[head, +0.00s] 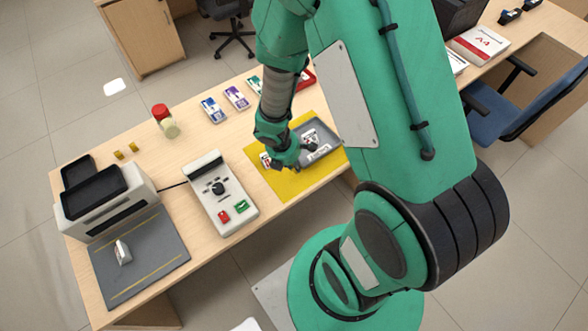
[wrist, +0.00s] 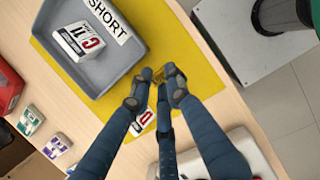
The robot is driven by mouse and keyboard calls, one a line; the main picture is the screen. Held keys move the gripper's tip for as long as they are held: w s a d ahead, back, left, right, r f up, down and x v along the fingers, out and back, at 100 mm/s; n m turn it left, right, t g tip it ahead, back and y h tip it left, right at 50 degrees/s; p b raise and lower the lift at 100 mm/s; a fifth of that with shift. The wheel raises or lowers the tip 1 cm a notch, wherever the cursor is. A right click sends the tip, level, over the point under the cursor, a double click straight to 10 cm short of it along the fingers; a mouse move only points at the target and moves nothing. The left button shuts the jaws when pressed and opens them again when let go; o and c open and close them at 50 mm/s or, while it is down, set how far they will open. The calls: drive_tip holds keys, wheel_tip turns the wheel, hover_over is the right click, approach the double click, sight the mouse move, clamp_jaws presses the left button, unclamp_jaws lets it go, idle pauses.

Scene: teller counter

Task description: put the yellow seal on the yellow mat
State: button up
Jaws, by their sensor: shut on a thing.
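The yellow mat (head: 285,187) lies on the counter near its front edge; in the wrist view its bare part (wrist: 203,75) shows beside the fingers. My gripper (head: 296,167) is over the mat, just in front of the grey tray. In the wrist view my gripper (wrist: 160,77) has its fingertips closed together on a small yellow piece, the yellow seal (wrist: 158,76), mostly hidden by the fingers. I cannot tell whether the seal touches the mat.
A grey tray (wrist: 121,61) marked SHORT stands on the mat and holds a white block (wrist: 77,40). Another white block (head: 265,159) sits beside my gripper. A counter device (head: 222,193) stands left of the mat. Two small yellow pieces (head: 133,148) stand farther left.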

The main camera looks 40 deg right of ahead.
sight(294, 169)
drive_tip(key=shift+f+b, duration=0.85)
drive_tip(key=shift+f, duration=0.9)
drive_tip(key=shift+f, duration=0.15)
drive_tip(key=o, duration=0.8)
drive_tip(key=shift+r, duration=0.2)
drive_tip(key=p+v, duration=0.5)
drive_tip(key=v, duration=0.7)
